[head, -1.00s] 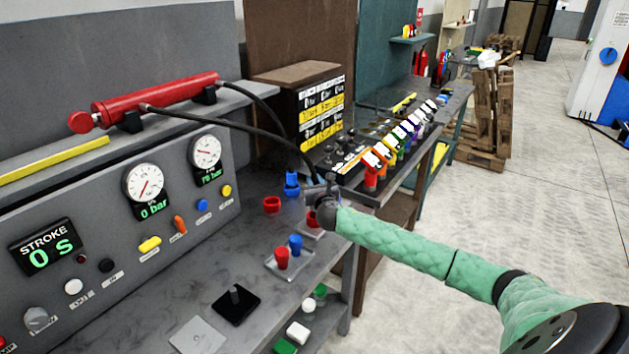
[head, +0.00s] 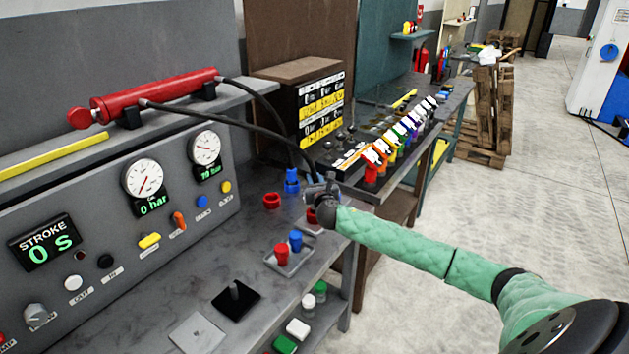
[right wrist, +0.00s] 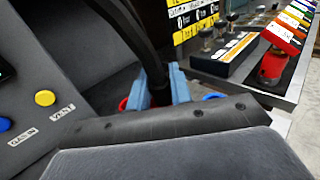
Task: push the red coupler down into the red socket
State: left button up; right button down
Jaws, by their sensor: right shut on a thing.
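The open red ring-shaped socket (head: 272,200) stands on the grey bench, left of my right gripper. My right gripper (head: 317,188) is above the bench's far right part, shut around the end of a black hose. In the right wrist view its light-blue fingers (right wrist: 165,90) close on that dark hose end. The fingers and wrist hide most of the red coupler; a red patch (head: 311,216) shows just below the gripper, and I cannot tell whether it belongs to the coupler. My left gripper is not in view.
A blue coupler (head: 291,181) stands upright behind the red socket. A small tray (head: 299,262) with a red and a blue cap lies nearer. The gauge panel (head: 110,245) bounds the left. A rack of coloured-handled items (head: 390,150) stands beyond the gripper.

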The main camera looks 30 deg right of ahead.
jog(key=shift+p, duration=0.3)
jog(key=shift+r, duration=0.1)
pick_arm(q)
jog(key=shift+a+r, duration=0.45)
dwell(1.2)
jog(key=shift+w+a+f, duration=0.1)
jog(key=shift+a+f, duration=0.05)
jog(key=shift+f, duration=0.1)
pick_arm(e)
jog(key=shift+f, duration=0.6)
pick_arm(q)
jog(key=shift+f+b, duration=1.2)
jog(key=shift+b, duration=0.15)
pick_arm(e)
jog(key=shift+f, duration=1.95)
jog(key=c, duration=1.2)
grip_release()
